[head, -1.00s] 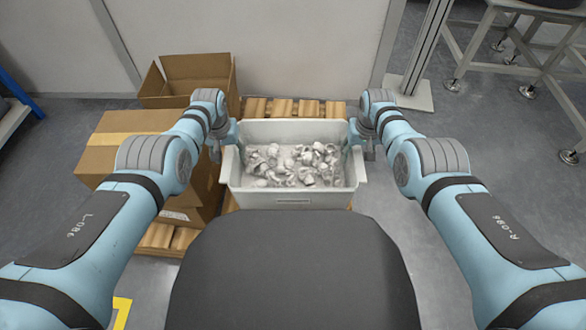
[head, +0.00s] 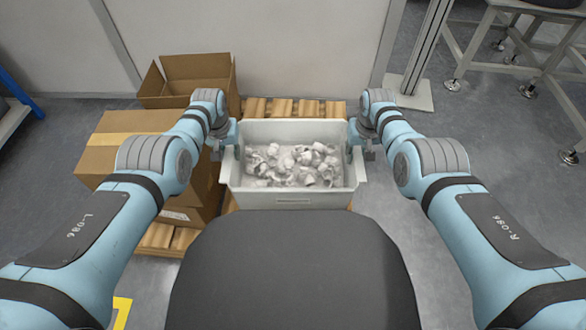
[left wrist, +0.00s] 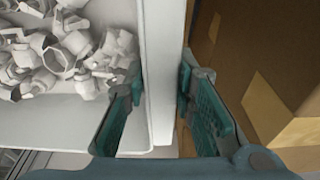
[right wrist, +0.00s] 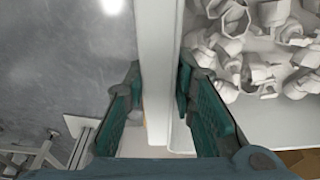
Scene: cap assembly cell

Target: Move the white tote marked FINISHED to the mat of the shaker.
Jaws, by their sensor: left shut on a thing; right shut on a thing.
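A white tote (head: 293,198) with many light grey caps (head: 296,165) in it is in the middle of the head view, above the wooden pallet. I cannot read a marking on it. My left gripper (head: 229,148) is shut on the tote's left wall. In the left wrist view its fingers (left wrist: 158,100) stand on both sides of the wall (left wrist: 163,60). My right gripper (head: 357,146) is shut on the tote's right wall. In the right wrist view its fingers (right wrist: 160,100) straddle the wall (right wrist: 158,50). The mat and the shaker are not in view.
Cardboard boxes (head: 105,165) stand left of the tote, close to my left gripper. An open box (head: 185,92) is behind. The pallet (head: 290,108) shows behind the tote, before a wall (head: 250,35). A metal frame (head: 480,50) stands far right. Floor at right (head: 450,125) is clear.

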